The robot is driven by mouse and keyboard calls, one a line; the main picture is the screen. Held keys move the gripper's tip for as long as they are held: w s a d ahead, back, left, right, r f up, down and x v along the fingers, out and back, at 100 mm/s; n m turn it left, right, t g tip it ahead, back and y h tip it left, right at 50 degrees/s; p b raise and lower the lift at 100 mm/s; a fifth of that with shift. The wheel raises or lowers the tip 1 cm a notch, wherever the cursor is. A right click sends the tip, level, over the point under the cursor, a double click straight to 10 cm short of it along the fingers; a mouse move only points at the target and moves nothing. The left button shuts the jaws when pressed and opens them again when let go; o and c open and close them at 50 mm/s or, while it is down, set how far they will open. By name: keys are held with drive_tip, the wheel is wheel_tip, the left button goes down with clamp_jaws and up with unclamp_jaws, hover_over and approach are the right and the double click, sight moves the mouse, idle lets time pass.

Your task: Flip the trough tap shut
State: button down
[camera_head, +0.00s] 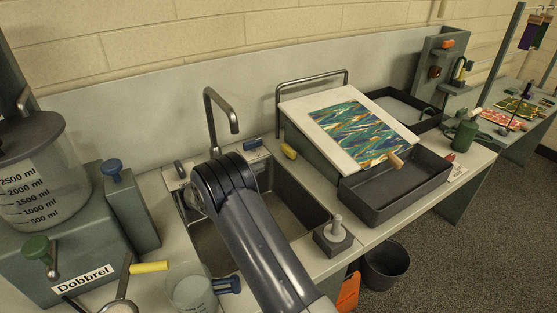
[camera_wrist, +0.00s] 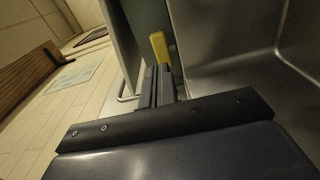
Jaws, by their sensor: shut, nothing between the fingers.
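A grey gooseneck tap (camera_head: 209,110) stands upright at the back rim of the grey sunken basin (camera_head: 300,197). I cannot tell which works the tap. My gripper (camera_wrist: 163,72) is shut and empty in the wrist view. A yellow block (camera_wrist: 160,47) shows just past its fingertips, probably the yellow lever; contact is unclear. In the head view my arm hides the gripper.
A tilted board (camera_head: 308,108) with a marbled sheet and a dark tray (camera_head: 395,190) stand to the right. A grey post on a block (camera_head: 335,236) sits at the front rim. A clear jug (camera_head: 45,190) and a green-grey box (camera_head: 75,255) stand left.

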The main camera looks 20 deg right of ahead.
sight(290, 156)
drive_tip(key=p+x, duration=0.2)
drive_tip(key=x, duration=0.8)
drive_tip(key=shift+p, duration=0.3)
drive_tip(key=shift+s+f+t+b, duration=0.15)
drive_tip(key=shift+t+b, duration=0.15)
drive_tip(key=shift+b, duration=0.2)
